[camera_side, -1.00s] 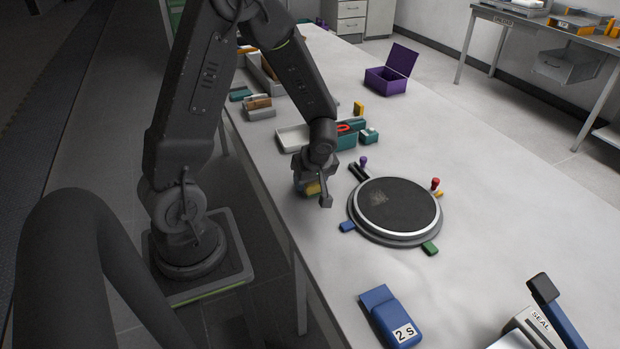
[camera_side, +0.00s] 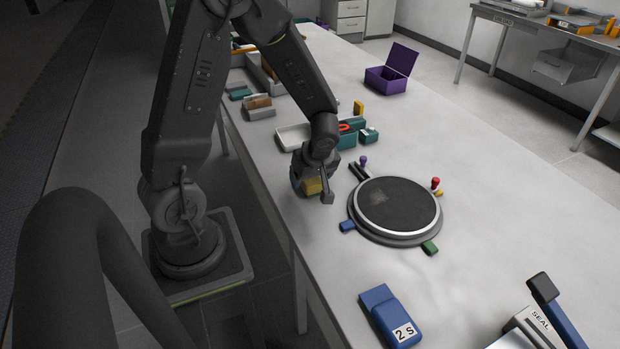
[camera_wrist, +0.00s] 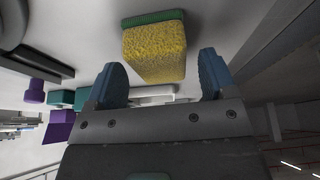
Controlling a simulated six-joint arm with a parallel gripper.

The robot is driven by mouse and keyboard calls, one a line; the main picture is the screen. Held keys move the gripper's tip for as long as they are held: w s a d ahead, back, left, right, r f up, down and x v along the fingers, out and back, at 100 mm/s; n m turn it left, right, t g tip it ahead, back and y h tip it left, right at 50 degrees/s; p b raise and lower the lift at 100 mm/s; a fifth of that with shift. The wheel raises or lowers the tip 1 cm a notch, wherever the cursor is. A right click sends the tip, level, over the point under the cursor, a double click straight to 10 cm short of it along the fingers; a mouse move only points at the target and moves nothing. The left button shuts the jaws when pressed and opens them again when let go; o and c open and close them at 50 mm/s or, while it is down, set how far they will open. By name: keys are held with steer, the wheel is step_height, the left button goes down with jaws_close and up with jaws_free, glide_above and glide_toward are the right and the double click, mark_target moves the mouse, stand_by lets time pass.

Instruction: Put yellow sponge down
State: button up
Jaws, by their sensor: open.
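The yellow sponge (camera_side: 312,186) with a green layer sits at the near left part of the table, just below my gripper (camera_side: 313,180) in the side view. In the wrist view the sponge (camera_wrist: 154,50) lies beyond and between the two blue fingertips (camera_wrist: 158,78). Gaps show on both sides of it, so the fingers are apart from it. My gripper is open. The arm partly hides the sponge in the side view, and I cannot tell exactly how its underside meets the table.
A round dark turntable (camera_side: 397,205) with coloured knobs stands right of my gripper. A white tray (camera_side: 293,137) and a teal box (camera_side: 350,140) are behind it. A blue block marked 2S (camera_side: 390,315) lies in front. Clear table lies between the sponge and that block.

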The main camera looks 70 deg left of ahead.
steer(key=v, duration=1.1)
steer(key=s+d+r+m+t+h, duration=0.4)
steer(key=s+d+r+m, duration=0.5)
steer(key=m, duration=0.9)
steer(key=d+r+t, duration=0.1)
steer(key=d+r, duration=0.1)
steer(key=d, duration=0.1)
steer(key=shift+s+d+r+t+h, duration=0.2)
steer(key=shift+s+r+t+h, duration=0.1)
steer(key=shift+s, duration=0.1)
steer(key=shift+o, duration=0.5)
